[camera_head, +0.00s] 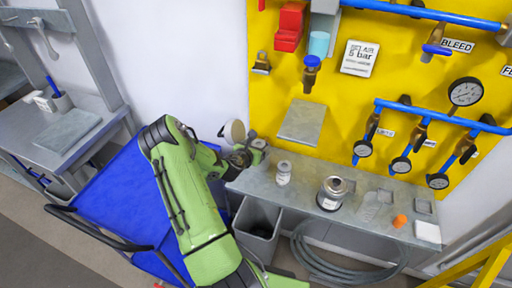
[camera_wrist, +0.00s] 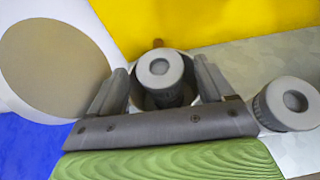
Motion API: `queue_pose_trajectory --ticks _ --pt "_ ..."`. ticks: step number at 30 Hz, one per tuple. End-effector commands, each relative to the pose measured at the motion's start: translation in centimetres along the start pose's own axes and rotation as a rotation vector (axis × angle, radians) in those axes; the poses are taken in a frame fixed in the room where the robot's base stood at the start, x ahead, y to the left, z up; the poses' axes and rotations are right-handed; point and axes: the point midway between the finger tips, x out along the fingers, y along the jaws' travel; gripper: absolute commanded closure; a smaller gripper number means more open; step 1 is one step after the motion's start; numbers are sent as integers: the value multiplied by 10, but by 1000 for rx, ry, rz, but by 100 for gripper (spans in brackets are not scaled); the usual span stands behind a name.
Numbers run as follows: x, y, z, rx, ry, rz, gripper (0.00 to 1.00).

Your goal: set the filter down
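The filter appears to be the grey round-capped cylinder (camera_wrist: 160,72) between my fingers in the wrist view, with a pale metal ring around its lower part. In the head view it is a small grey shape (camera_head: 259,147) at the left end of the grey bench (camera_head: 310,211). My gripper (camera_wrist: 162,88) has one finger on each side of it and looks shut on it; the contact is partly hidden. My gripper (camera_head: 248,157) is at the bench's left end in the head view. Whether the filter touches the bench cannot be told.
A similar capped jar (camera_wrist: 288,103) stands close to the right, also in the head view (camera_head: 283,173). A metal can (camera_head: 332,193) stands farther right. A grey bin (camera_head: 258,228) is below the bench edge.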

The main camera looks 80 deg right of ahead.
Motion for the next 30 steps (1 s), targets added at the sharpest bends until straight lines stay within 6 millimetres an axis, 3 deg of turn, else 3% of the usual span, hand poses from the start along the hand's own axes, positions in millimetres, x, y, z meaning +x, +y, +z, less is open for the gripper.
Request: queue_pose_trajectory --ticks 5,8,15,21,30 --pt "-1 0 3 1 0 0 19" --pt "-13 1 3 -2 1 0 19" --pt "-77 2 2 -4 2 3 19" --pt "-114 1 2 -2 0 2 19" --pt "-122 0 3 0 -1 0 19"
